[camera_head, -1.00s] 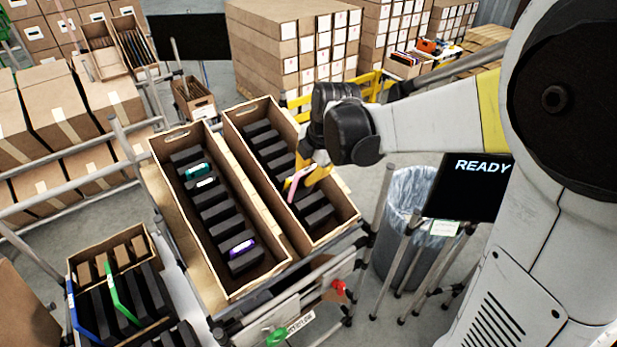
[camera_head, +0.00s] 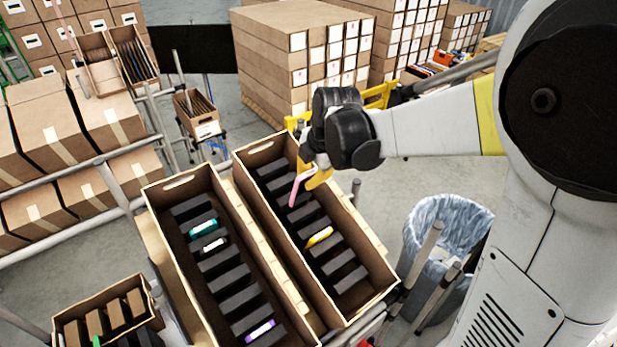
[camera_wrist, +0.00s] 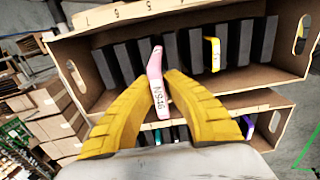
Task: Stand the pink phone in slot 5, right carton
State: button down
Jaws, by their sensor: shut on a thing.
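The pink phone (camera_head: 297,188) is held by my gripper (camera_head: 318,180) over the right carton (camera_head: 374,243), toward its far half. In the wrist view the yellow fingers of my gripper (camera_wrist: 165,88) are shut on the pink phone (camera_wrist: 157,83), which carries a printed label. Its far end is in front of the dark foam dividers of the right carton (camera_wrist: 88,75); I cannot tell whether it is between two of them. A yellow phone (camera_head: 320,237) stands in the right carton nearer to me. Slot numbers on the rim are only partly legible.
The left carton (camera_head: 157,200) stands alongside with a teal phone (camera_head: 203,228), a black and white one (camera_head: 215,246) and a purple one (camera_head: 260,331). A small carton (camera_head: 68,322) is at the lower left. A bin with a clear liner (camera_head: 450,220) stands at the right.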

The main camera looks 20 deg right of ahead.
aim_at(299, 202)
jog(key=shift+a+f+b, duration=0.1)
jog(key=shift+f+b, duration=0.45)
jog(key=shift+f, duration=0.2)
jog(key=shift+b+x, duration=0.8)
jog(key=shift+x, duration=0.25)
jog(key=shift+b+x, duration=3.9)
jog(key=shift+x, duration=0.65)
jog(key=shift+w+f, duration=0.1)
jog(key=c, duration=1.4)
grip_release()
jog(key=v, duration=1.2)
